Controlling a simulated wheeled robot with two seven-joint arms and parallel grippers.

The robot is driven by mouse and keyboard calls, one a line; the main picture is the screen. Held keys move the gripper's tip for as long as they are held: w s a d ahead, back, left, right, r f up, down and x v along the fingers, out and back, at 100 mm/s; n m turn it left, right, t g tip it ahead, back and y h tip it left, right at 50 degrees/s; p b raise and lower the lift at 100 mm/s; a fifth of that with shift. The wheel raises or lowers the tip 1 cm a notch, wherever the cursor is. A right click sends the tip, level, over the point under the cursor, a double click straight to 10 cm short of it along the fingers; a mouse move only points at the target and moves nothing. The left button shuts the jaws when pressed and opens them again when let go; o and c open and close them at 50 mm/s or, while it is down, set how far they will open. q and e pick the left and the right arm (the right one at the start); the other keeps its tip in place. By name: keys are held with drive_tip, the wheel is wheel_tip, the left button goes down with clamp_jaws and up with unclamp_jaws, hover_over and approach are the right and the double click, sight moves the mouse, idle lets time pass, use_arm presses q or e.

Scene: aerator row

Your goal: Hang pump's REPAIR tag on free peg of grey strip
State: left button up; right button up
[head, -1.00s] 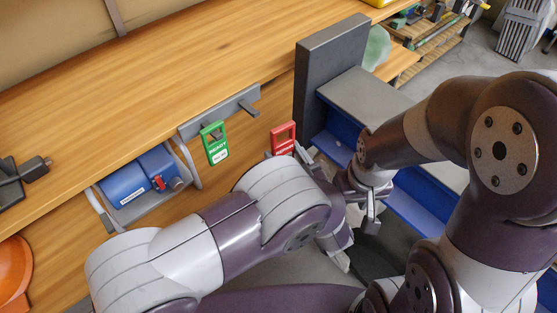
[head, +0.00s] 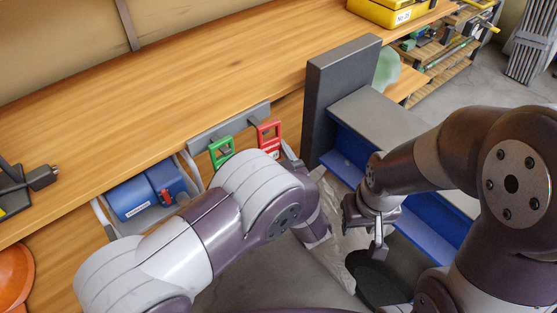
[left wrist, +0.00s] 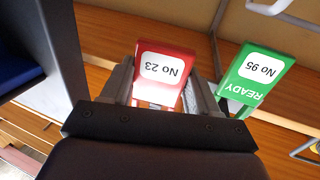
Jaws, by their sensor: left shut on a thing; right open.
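The red tag (head: 269,138) is upright at the right end of the grey strip (head: 228,126) on the bench's front edge. I cannot tell whether its opening is around the peg there. My left gripper (head: 284,155) is shut on the red tag; the left wrist view shows the red tag (left wrist: 163,76), reading "No 23", between its fingers. A green READY tag (head: 221,151) hangs on the strip to the left; it also shows in the left wrist view (left wrist: 257,76). The blue pump (head: 147,193) sits lower left. My right gripper (head: 364,226) is open and empty.
A dark upright panel (head: 338,85) and a grey-topped blue unit (head: 380,125) stand just right of the strip. A yellow case (head: 393,12) is on the bench at the back. The bench top (head: 190,85) behind the strip is clear.

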use_arm(q)
drive_tip(key=shift+w+a+f+b, duration=0.1)
drive_tip(key=shift+w+a+b, duration=0.05)
drive_tip(key=shift+w+a, duration=0.4)
drive_tip(key=shift+w+a+b, duration=0.15)
drive_tip(key=shift+w+a, duration=0.15)
drive_tip(key=shift+w, duration=0.3)
drive_tip(key=shift+w+a+f, duration=0.25)
drive_tip(key=shift+w+f, duration=0.15)
drive_tip(key=shift+f, duration=0.2)
drive_tip(key=o, duration=1.1)
drive_tip(key=shift+c, duration=0.5)
drive_tip(key=shift+s, duration=0.1)
